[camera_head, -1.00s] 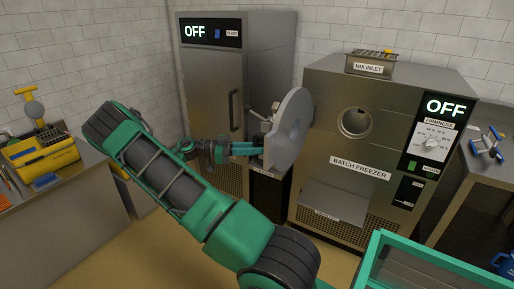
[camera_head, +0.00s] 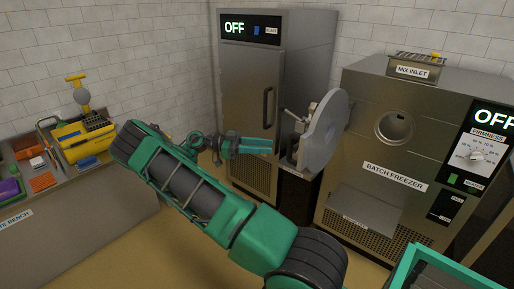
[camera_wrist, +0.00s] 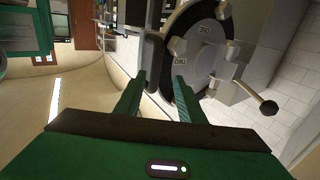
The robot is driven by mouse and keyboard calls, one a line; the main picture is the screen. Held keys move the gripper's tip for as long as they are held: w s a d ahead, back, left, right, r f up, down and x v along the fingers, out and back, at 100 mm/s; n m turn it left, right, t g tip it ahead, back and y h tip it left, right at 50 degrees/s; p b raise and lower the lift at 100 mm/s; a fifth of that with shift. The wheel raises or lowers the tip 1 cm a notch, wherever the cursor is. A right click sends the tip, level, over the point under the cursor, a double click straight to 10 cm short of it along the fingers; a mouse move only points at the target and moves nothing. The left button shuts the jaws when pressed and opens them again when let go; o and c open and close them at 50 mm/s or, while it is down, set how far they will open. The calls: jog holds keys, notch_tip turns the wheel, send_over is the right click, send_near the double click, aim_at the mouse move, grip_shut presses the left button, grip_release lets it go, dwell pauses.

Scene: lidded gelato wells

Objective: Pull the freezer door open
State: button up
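The round metal door (camera_head: 328,130) of the batch freezer (camera_head: 440,130) stands swung out left of the bare round opening (camera_head: 394,127). The tall blast cabinet (camera_head: 242,75) behind it is shut and has a dark upright handle (camera_head: 268,107). My gripper (camera_head: 276,147) is in front of the cabinet, just left of the round door. In the wrist view my gripper (camera_wrist: 160,80) has its fingers apart. A dark bar (camera_wrist: 153,55) shows ahead between the fingertips; I cannot tell if they touch it. The round door (camera_wrist: 208,35) and its ball-ended lever (camera_wrist: 266,106) are to the right.
A bench (camera_head: 85,215) at the left holds a yellow caddy (camera_head: 85,142) and small tools. A teal-edged glass case (camera_head: 450,268) is at the front right. Bare floor lies between the bench and the machines.

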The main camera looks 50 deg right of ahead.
jog(key=shift+v, duration=1.05)
jog(key=shift+d, duration=0.1)
